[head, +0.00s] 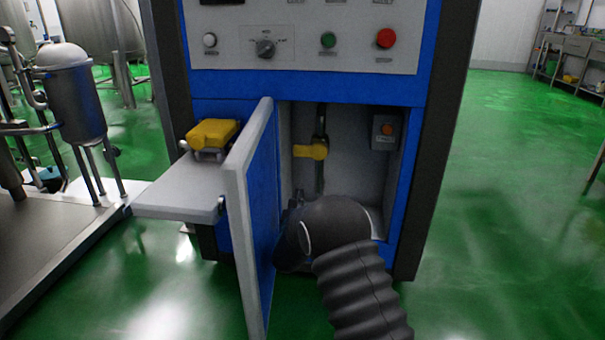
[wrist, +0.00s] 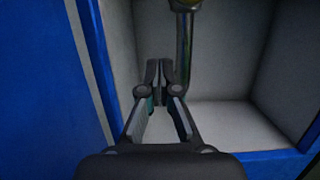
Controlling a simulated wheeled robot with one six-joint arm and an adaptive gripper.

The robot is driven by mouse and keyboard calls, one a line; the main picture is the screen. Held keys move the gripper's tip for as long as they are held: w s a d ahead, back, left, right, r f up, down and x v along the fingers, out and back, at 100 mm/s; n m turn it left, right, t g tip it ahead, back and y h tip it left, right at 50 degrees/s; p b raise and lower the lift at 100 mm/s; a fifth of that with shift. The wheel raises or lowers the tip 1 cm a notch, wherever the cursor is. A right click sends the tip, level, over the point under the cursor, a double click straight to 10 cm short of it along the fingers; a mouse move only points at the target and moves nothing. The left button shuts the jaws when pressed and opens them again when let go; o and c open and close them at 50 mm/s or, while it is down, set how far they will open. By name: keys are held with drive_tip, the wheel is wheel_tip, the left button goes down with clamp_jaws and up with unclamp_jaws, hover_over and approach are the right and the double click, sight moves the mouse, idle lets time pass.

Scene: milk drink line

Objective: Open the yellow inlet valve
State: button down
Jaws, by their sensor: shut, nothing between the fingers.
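The yellow inlet valve handle (head: 310,151) lies crosswise on a vertical pipe (head: 320,178) inside the open compartment of the blue machine. My gripper (wrist: 160,66) is shut and empty, pointing into the compartment in front of the lower pipe. I cannot tell whether it touches the pipe.
The blue compartment door (head: 254,215) stands open left of my arm. A grey shelf (head: 178,189) with a yellow object (head: 212,133) juts out beyond it. Green floor is clear at right.

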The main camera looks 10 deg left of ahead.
sight(300, 153)
drive_tip(key=w+r, duration=0.6)
drive_tip(key=w, duration=0.3)
drive_tip(key=shift+w+d+r, duration=0.2)
drive_tip(key=shift+w, duration=0.05)
drive_tip(key=shift+a+r, duration=0.4)
drive_tip(key=shift+r, duration=0.2)
idle(0.9)
drive_tip(key=shift+a+r, duration=0.3)
drive_tip(key=shift+r, duration=0.75)
